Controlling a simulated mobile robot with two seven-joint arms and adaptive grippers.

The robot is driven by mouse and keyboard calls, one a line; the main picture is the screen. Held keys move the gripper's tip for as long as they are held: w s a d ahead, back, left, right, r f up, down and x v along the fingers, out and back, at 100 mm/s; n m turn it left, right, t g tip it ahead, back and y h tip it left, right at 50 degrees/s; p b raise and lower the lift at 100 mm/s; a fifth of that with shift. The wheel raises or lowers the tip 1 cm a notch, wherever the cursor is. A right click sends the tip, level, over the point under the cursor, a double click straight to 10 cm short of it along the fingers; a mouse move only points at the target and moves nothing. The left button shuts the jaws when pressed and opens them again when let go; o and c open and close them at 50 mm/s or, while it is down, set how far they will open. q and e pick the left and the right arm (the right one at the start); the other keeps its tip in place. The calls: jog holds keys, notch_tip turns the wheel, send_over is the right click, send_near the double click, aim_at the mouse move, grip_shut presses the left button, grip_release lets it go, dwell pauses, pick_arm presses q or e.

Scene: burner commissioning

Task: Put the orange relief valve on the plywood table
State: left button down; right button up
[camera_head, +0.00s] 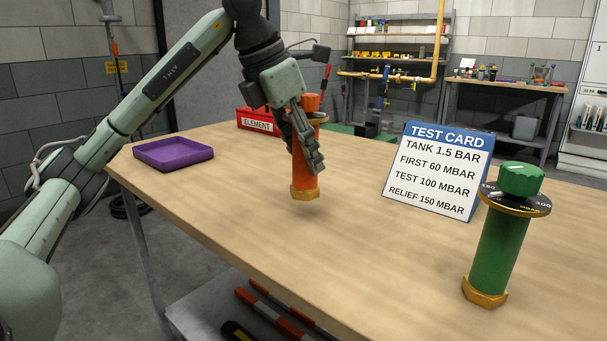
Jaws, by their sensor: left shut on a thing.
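The orange relief valve (303,180) has an orange body and cap and a brass hex base. My left gripper (308,155) is shut on its body and holds it upright. Its dial is partly hidden behind the fingers. The valve's base appears at or just above the surface of the plywood table (250,205); a faint shadow lies near it, and I cannot tell if it touches. My right gripper is not in view.
A green valve (500,240) with a dial stands at the table's right. A test card (437,172) stands behind it. A purple tray (173,153) lies at the left edge and a red box marked ELEMENT (258,122) at the back. The table's middle front is clear.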

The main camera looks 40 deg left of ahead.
aim_at(303, 173)
pick_arm(q)
notch_tip(303, 173, down, 4)
jog(key=shift+a+r+b, duration=0.1)
jog(key=shift+r+b, duration=0.15)
jog(key=shift+b, duration=0.05)
jog(key=shift+f, duration=0.2)
jog(key=c, duration=0.8)
grip_release()
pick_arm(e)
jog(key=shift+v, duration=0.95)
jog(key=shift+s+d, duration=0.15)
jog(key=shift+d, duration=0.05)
pick_arm(q)
jog(key=shift+r, duration=0.2)
jog(key=shift+p+v, duration=1.25)
jog(key=shift+v, duration=4.65)
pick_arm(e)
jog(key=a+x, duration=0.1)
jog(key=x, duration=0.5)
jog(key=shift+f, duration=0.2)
